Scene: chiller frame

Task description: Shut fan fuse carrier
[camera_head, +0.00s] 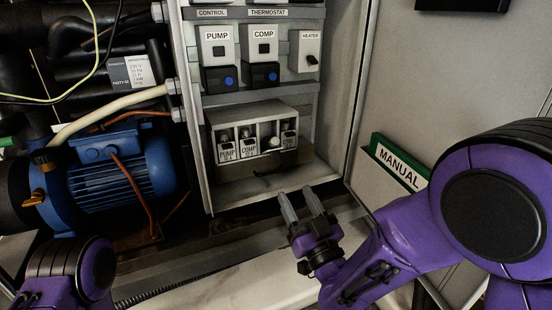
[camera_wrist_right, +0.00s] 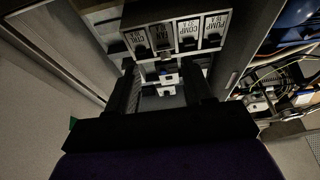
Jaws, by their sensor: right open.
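In the right wrist view the fan carrier (camera_wrist_right: 162,40) appears upside down among the others. My right gripper (camera_head: 301,203) is open and empty, in front of and below the block, apart from it. My left gripper is out of view.
Pump (camera_head: 217,48), comp and heater controls sit on the rail above the block. The cabinet's side wall (camera_head: 190,100) stands left, and the door with a green manual (camera_head: 397,163) stands right. A blue motor (camera_head: 120,178) lies left outside the cabinet.

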